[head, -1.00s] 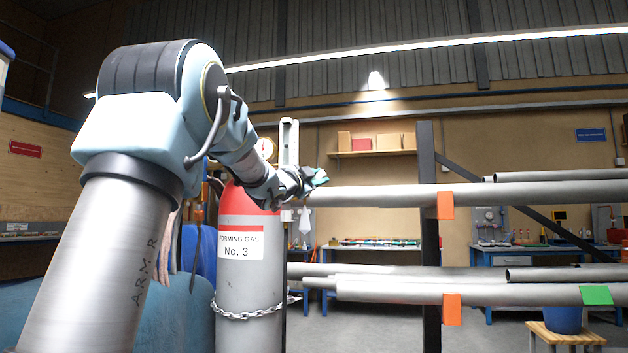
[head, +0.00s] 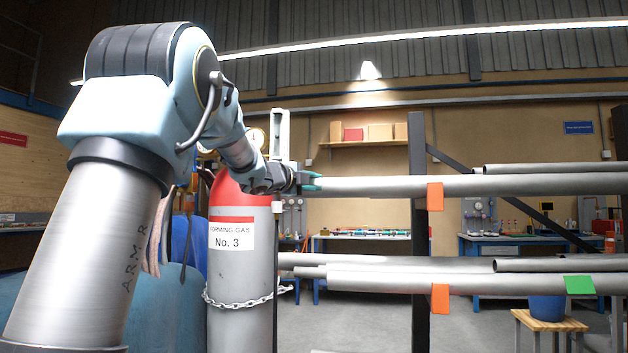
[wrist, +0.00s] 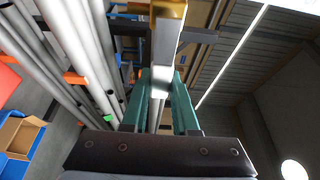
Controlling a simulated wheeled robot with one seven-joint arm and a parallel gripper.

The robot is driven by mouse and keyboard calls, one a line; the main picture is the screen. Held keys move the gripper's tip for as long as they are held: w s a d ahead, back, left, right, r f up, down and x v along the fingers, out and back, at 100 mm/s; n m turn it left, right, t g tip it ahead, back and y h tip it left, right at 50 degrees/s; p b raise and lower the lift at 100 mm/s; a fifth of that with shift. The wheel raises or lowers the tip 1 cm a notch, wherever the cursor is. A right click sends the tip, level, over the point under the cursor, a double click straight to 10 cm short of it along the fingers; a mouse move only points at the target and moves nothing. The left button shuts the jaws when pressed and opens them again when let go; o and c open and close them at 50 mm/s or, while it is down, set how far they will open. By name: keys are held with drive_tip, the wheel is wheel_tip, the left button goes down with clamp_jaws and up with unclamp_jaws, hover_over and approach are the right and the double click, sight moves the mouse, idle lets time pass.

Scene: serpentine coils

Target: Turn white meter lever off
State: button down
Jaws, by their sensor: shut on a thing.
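My gripper (head: 312,181) is in the middle of the head view, just right of the red top of a gas cylinder (head: 232,285). In the wrist view its teal fingers (wrist: 160,88) are closed on a pale bar (wrist: 165,50), which looks like the white meter lever. The bar runs away between the fingers to a brass-coloured part (wrist: 168,8). In the head view a white upright piece (head: 280,135) stands behind my wrist. My wrist and fingers hide its lower end and the lever there.
A round gauge (head: 257,136) sits above the cylinder, and a chain (head: 240,303) goes round it. A long grey pipe (head: 380,187) on a dark post (head: 417,240) begins right beside my fingertips. More pipes (head: 400,283) lie lower.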

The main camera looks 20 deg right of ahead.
drive_tip(key=shift+f, duration=0.15)
idle(0.3)
drive_tip(key=c, duration=1)
unclamp_jaws()
drive_tip(key=shift+o, duration=0.2)
drive_tip(key=shift+a, duration=0.1)
drive_tip(key=b+v, duration=0.2)
drive_tip(key=v, duration=0.8)
drive_tip(key=shift+s+a, duration=0.2)
drive_tip(key=shift+s, duration=0.05)
